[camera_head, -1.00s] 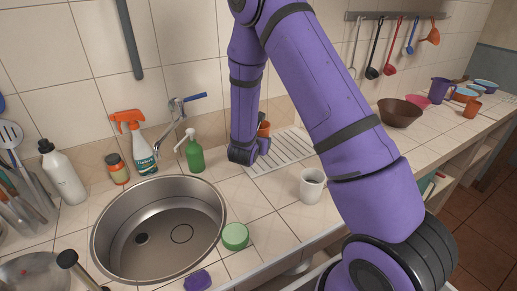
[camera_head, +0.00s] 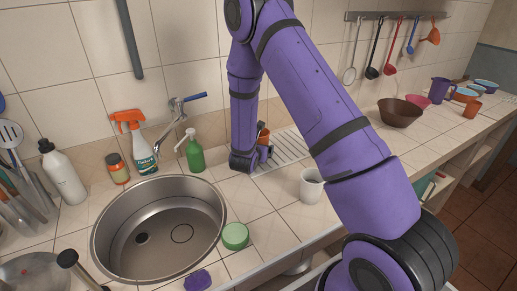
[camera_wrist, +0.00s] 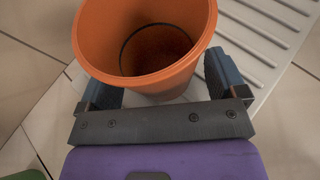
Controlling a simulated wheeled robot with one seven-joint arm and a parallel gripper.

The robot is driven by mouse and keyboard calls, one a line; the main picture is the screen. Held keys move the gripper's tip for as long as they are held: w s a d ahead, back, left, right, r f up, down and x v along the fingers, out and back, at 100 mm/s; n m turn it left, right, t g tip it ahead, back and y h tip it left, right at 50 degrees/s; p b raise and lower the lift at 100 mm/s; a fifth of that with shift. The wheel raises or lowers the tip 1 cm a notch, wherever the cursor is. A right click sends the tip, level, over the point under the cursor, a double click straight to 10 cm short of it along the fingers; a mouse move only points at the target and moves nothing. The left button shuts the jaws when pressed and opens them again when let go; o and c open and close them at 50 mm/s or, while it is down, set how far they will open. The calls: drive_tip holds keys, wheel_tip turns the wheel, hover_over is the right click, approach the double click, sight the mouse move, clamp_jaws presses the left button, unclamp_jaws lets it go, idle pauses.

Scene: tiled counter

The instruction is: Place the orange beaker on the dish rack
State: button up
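The orange beaker (camera_wrist: 150,74) is upright with its mouth toward the wrist camera. In the head view the beaker (camera_head: 262,134) shows beside my wrist, at the left end of the white ribbed dish rack (camera_head: 287,149). The rack also shows in the wrist view (camera_wrist: 262,45), right of and below the beaker. My gripper (camera_wrist: 165,85) has its fingers spread on either side of the beaker. Narrow gaps show between the fingers and the lower wall, so it looks open around it. The beaker's base is hidden, so its contact with the rack cannot be seen.
A white mug (camera_head: 311,186) stands in front of the rack. A green soap bottle (camera_head: 194,154) and the steel sink (camera_head: 160,232) are left of my gripper. A brown bowl (camera_head: 400,112) stands farther right. The rack's right part is clear.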

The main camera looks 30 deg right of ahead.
drive_tip(key=shift+r, duration=0.15)
drive_tip(key=v, duration=1.1)
drive_tip(key=shift+s+a, duration=0.2)
drive_tip(key=shift+s+a+r, duration=0.1)
drive_tip(key=shift+r, duration=0.05)
drive_tip(key=s+d+r+m+g+h, duration=0.1)
drive_tip(key=s+d+r+m+g, duration=0.3)
drive_tip(key=s+r+m, duration=0.5)
drive_tip(key=s+d+r+m+g, duration=0.35)
drive_tip(key=r+m, duration=0.25)
drive_tip(key=r, duration=0.4)
drive_tip(key=s+a+r+m+t+y, duration=0.1)
drive_tip(key=s+a+r+m+y, duration=0.3)
drive_tip(key=s, duration=0.4)
drive_tip(key=s+a+r+m+t+y, duration=0.2)
drive_tip(key=s+a+r+m+y, duration=0.3)
drive_tip(key=s+r+m, duration=0.3)
drive_tip(key=shift+s+y, duration=0.65)
drive_tip(key=shift+y, duration=0.05)
